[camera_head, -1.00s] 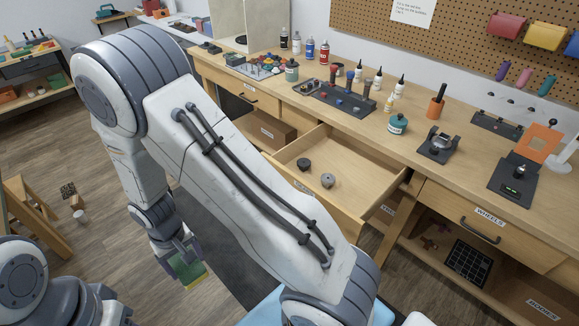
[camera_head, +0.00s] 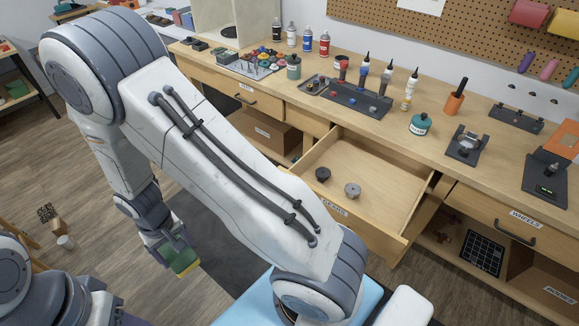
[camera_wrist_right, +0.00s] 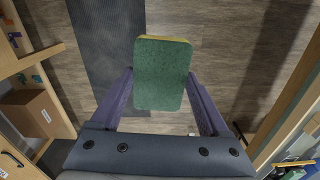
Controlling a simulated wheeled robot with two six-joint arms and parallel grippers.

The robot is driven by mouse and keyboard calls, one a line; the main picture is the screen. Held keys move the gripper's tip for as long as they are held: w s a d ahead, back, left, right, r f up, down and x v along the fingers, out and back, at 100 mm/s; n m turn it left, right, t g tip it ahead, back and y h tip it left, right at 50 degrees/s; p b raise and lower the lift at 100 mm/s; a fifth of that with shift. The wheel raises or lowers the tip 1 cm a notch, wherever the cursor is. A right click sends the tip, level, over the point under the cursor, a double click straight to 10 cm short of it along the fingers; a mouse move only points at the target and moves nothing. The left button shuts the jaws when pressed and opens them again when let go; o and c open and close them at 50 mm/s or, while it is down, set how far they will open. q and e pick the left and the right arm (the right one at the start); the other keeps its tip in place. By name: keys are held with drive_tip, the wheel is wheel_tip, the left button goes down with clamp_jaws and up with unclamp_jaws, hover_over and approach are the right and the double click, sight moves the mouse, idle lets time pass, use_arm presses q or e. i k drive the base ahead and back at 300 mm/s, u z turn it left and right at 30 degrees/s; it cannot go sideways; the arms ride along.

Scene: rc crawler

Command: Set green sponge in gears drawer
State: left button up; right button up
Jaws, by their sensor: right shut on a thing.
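A green sponge with a yellow layer (camera_head: 186,266) is held in my right gripper (camera_head: 176,252), above the floor and left of the bench. In the right wrist view the sponge (camera_wrist_right: 162,74) stands between the two purple fingers, green face toward the camera. The gears drawer (camera_head: 395,205) is pulled open, with its label on the front. It holds a dark gear (camera_head: 322,174) and a grey gear (camera_head: 352,190), with wide bare floor around them. Part of my left arm shows at lower left; its gripper is not seen.
The workbench (camera_head: 445,150) carries bottles, a dark tool tray (camera_head: 345,97) and a teal jar (camera_head: 420,125). The closed wheels drawer (camera_head: 495,210) is right of the gears drawer. A cardboard box (camera_head: 268,132) sits on the shelf below. My right arm spans the space before the bench.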

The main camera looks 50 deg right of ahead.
sight(363, 182)
drive_tip(key=z, duration=0.75)
drive_tip(key=i, duration=0.8)
drive_tip(key=z, duration=0.95)
